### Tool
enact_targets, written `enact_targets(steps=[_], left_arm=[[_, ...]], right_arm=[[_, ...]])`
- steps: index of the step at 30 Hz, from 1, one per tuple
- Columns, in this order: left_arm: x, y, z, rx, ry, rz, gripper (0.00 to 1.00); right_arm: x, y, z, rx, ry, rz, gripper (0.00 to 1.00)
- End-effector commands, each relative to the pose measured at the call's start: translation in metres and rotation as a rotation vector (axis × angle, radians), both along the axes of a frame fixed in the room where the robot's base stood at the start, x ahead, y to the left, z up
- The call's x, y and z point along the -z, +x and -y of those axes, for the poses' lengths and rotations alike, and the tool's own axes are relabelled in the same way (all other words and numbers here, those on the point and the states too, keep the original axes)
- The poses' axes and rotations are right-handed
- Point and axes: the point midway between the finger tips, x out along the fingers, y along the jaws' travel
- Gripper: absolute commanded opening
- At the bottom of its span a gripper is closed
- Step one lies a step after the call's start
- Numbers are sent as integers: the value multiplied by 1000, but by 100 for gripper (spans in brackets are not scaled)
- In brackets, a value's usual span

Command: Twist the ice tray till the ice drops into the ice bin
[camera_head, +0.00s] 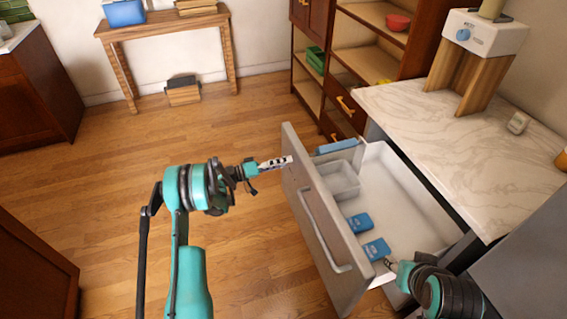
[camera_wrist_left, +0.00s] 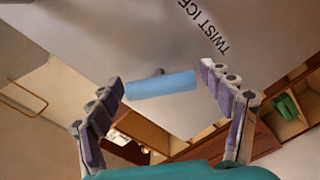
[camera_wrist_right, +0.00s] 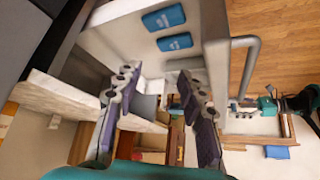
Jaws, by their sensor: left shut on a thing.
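My left gripper (camera_head: 284,160) is at the outer face of the open drawer's front panel. In the left wrist view a short blue bar (camera_wrist_left: 150,86) on a grey post lies between its spread fingers (camera_wrist_left: 163,75), and the gripper is shut on it, one finger at each end. "TWIST ICE" is lettered on the panel beside it. A blue strip (camera_head: 337,147), perhaps the ice tray, shows at the drawer's far side. Beside it is a pale bin (camera_head: 343,180); no ice can be made out. My right gripper (camera_wrist_right: 160,82) is open and empty, near the drawer's near end.
The drawer (camera_head: 405,190) also holds two blue packs (camera_head: 376,249), (camera_head: 359,222). Its front has a pull handle (camera_head: 318,230). A marble counter (camera_head: 470,120) with a dispenser (camera_head: 484,35) stands right. Shelves (camera_head: 360,50) stand beyond.

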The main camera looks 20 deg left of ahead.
Motion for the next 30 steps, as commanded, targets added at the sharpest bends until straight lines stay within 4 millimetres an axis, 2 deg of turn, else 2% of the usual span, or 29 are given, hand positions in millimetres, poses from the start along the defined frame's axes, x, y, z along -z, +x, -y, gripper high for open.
enact_targets(steps=[18,19,21,30], left_arm=[[2,-1,1,3,14,16,51],[2,-1,1,3,14,16,87],[1,-1,1,2,14,16,100],[1,0,0,1,12,16,100]], right_arm=[[0,0,0,0,0,0,40],[0,0,0,0,0,0,40],[0,0,0,0,0,0,40],[0,0,0,0,0,0,40]])
